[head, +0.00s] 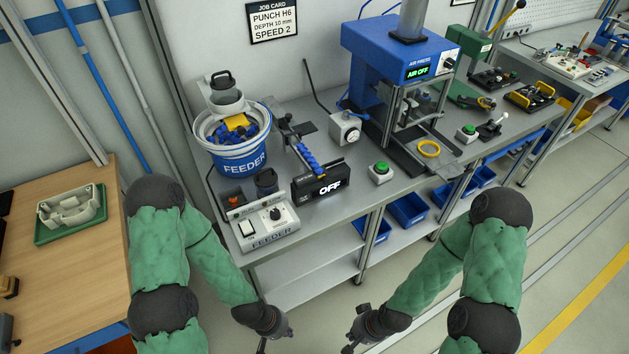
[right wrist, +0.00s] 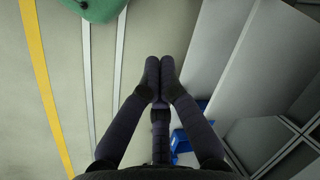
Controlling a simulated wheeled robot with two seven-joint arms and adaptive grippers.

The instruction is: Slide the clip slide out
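A row of blue clips lies on a sloping track (head: 307,156) beside the feeder bowl (head: 243,150) in the head view. No part is labelled as the clip slide, so I cannot tell for sure which part it is. My left gripper (head: 276,343) is low in front of the bench, apart from everything on it; its fingers are too small and cut off to judge. My right gripper (head: 356,340) is also low in front of the bench. In the right wrist view its fingers (right wrist: 159,78) meet at the tips with nothing between them.
A black box reading OFF (head: 320,184), a feeder control box (head: 262,224) and a green button (head: 381,171) stand along the bench front. Blue bins (head: 408,208) sit below. The floor is clear.

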